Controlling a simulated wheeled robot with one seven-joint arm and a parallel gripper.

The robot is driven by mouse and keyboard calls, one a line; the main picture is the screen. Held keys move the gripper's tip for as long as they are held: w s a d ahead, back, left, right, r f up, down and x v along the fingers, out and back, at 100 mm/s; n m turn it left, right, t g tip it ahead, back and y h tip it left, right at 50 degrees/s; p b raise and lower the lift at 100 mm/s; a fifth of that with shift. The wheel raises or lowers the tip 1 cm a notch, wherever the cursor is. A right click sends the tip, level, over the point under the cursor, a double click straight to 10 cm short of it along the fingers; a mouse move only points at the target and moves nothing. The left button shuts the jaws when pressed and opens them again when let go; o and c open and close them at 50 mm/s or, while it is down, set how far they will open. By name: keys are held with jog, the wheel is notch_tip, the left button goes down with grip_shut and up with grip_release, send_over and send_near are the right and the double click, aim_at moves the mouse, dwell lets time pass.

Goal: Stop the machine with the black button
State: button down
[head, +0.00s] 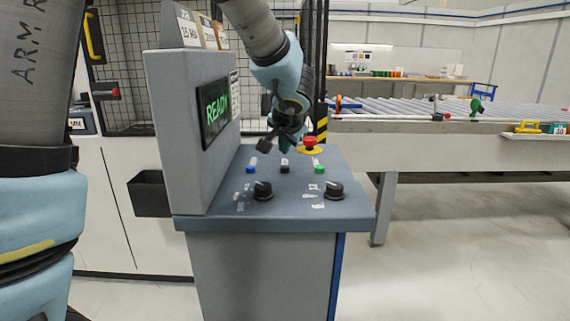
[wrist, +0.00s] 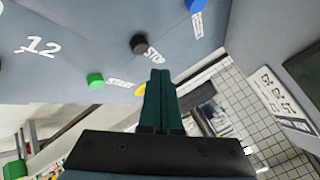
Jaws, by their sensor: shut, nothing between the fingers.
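The black button (head: 284,168) sits in the middle of the row on the sloped grey console panel (head: 290,210). In the wrist view the black button (wrist: 139,43) has the label STOP beside it. The green button (wrist: 95,80), marked START, and the blue button (wrist: 193,6) flank it. My gripper (wrist: 159,76) is shut and empty, its fingertips pointing toward the panel near the black button. In the head view my gripper hangs above the back of the panel, apart from the button as far as I can tell.
A red emergency stop (head: 310,142) on a yellow base stands behind the green button. Two black knobs (head: 262,190) (head: 334,190) are at the front. A screen (head: 215,112) reading READY rises on the left. A roller table (head: 400,106) lies behind right.

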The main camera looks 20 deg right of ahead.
notch_tip(320, 180, up, 3)
jog(key=shift+p, duration=0.75)
dwell(0.3)
